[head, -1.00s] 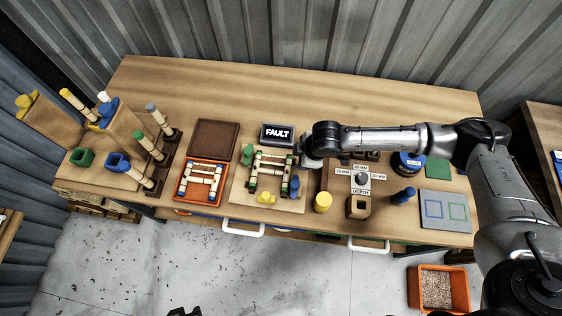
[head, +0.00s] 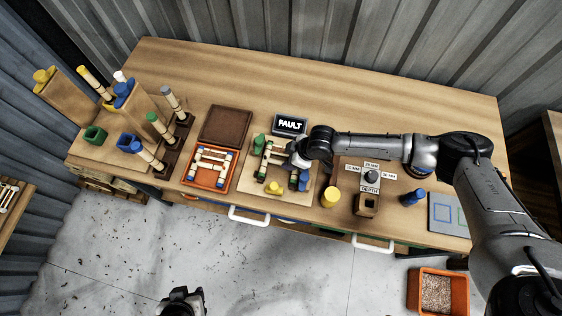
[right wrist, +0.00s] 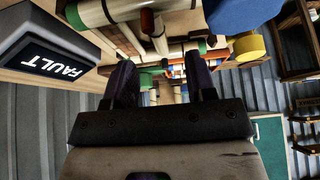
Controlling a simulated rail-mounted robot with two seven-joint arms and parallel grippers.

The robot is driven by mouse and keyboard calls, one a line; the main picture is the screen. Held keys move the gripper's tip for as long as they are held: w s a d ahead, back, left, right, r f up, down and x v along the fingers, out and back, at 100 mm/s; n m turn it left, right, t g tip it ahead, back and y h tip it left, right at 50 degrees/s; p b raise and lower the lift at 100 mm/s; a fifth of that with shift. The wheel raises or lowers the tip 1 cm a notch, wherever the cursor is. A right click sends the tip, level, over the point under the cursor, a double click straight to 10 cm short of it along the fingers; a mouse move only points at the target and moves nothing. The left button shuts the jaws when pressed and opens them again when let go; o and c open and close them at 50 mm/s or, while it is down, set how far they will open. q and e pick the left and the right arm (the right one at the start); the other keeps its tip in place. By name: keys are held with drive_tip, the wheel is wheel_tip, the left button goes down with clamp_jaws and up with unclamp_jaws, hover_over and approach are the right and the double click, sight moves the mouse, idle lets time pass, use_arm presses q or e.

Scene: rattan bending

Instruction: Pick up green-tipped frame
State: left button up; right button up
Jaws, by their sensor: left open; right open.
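The green-tipped frame (head: 268,158), made of pale rods with green ends, sits on a wooden board (head: 259,190) in the middle of the bench. My right gripper (head: 293,156) is at the frame's right side in the head view. In the right wrist view my right gripper (right wrist: 160,80) is open, with its two dark fingers pointing toward pale rods (right wrist: 128,10) and green tips. Nothing is clearly between them, and contact cannot be told. My left gripper (head: 187,295) is open at the bottom edge, over the floor and away from the bench.
The FAULT display (head: 290,124) stands just behind the board. The back of the bench is clear.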

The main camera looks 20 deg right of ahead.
sight(282, 162)
drive_tip(key=shift+x, duration=2.65)
drive_tip(key=shift+d, duration=0.15)
drive_tip(key=shift+c, duration=0.3)
clamp_jaws()
